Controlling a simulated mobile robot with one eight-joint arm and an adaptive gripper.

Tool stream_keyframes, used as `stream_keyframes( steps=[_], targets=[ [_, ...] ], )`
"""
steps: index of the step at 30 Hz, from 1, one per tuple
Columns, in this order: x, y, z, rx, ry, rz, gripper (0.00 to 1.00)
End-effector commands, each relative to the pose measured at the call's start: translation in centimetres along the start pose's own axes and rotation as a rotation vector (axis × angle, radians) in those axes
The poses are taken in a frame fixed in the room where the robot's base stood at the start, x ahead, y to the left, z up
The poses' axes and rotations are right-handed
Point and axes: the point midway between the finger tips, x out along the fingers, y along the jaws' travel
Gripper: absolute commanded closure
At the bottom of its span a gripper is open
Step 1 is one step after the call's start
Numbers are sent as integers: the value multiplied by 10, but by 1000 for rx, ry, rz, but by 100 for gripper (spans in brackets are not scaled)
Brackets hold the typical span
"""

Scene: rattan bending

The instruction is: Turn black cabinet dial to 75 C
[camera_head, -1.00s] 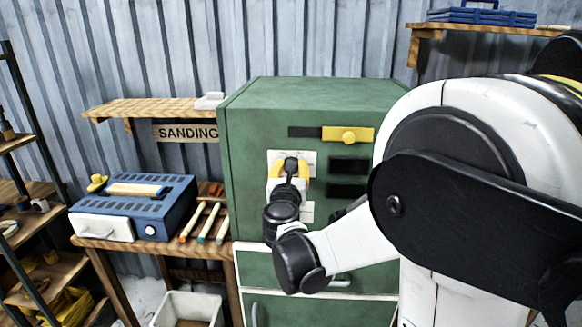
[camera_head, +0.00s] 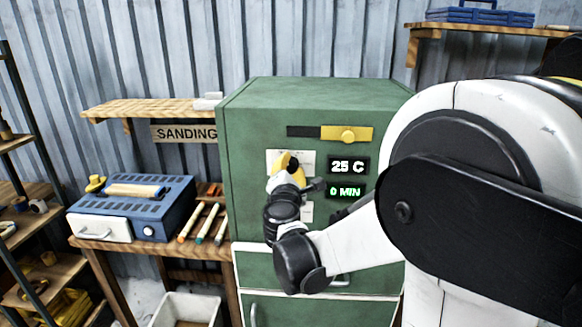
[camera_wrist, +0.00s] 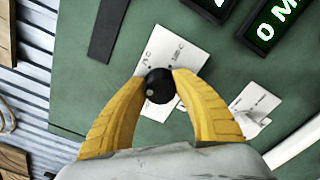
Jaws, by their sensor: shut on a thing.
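The green cabinet (camera_head: 250,125) stands at the centre of the head view. Its black dial (camera_wrist: 160,87) sits on a white scale plate (camera_wrist: 184,55) in the wrist view. My gripper's yellow fingers (camera_wrist: 160,78) are closed on the dial from both sides. In the head view my gripper (camera_head: 287,163) is at the plate, turned at an angle, and largely hides the dial. The upper display (camera_head: 348,166) is lit and reads 25 C. The lower display (camera_head: 345,192) reads 0 MIN in green.
A second white plate (camera_wrist: 254,108) lies near my right finger in the wrist view. A blue machine (camera_head: 150,205) and several sticks rest on the bench at left, with a white bin (camera_head: 188,308) below.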

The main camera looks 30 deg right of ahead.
Motion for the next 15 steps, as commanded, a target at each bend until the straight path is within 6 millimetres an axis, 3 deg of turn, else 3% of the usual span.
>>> stream_keyframes(
  steps=[15],
  targets=[
    [0,-1,0,487,0,1,97]
  ],
)
